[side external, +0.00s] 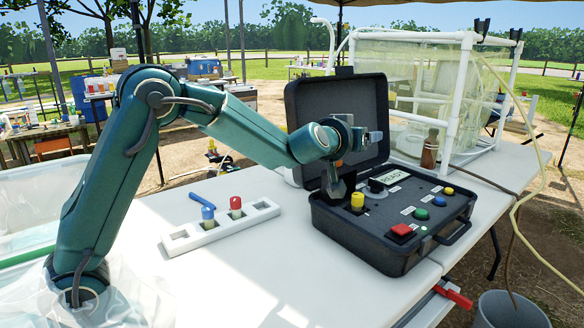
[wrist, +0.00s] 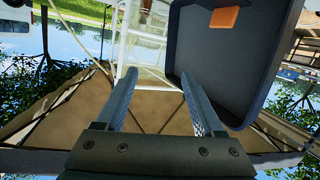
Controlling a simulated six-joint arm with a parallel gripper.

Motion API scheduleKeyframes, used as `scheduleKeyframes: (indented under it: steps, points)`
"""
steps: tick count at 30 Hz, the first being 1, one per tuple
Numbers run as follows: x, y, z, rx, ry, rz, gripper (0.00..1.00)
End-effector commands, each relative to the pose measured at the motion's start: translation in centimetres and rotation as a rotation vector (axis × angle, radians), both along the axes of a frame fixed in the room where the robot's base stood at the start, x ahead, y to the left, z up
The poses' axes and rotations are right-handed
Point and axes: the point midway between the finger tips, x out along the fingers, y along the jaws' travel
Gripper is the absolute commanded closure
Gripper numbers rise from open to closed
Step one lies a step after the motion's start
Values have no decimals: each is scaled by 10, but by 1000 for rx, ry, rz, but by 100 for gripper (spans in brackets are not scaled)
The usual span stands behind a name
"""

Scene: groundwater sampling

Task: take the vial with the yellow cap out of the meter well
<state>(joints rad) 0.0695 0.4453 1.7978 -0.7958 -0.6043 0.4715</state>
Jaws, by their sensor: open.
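The vial with the yellow cap (side external: 357,201) stands in the well at the left of the open meter case (side external: 372,246). Its cap shows above the panel; the body is hidden. My gripper (side external: 376,137) is above and behind the vial, in front of the case's raised lid (side external: 303,100), pointing to the right and clear of the vial. In the wrist view my gripper (wrist: 153,85) has its fingers wide apart with nothing between them. The wrist view shows the lid (wrist: 225,60) at right; the vial is out of that view.
A white rack (side external: 220,228) holds a blue-capped vial (side external: 208,213) and a red-capped vial (side external: 236,204). Panel buttons, including a red one (side external: 401,231), lie right of the well. A brown bottle (side external: 430,150) and white-framed enclosure (side external: 455,100) stand behind.

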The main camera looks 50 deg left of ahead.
Motion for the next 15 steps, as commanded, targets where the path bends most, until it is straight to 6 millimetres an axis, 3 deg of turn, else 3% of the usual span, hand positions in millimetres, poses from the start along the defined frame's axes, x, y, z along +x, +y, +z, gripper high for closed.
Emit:
scheduleKeyframes:
  steps: [1, 3, 9, 15]
  points:
    - [8, 5, -23, 10, 25, 34, 30]
    - [15, 12, -52, 20, 53, 77, 30]
    - [21, 15, -125, 29, 161, 116, 30]
    - [18, 12, -158, 39, 224, 108, 30]
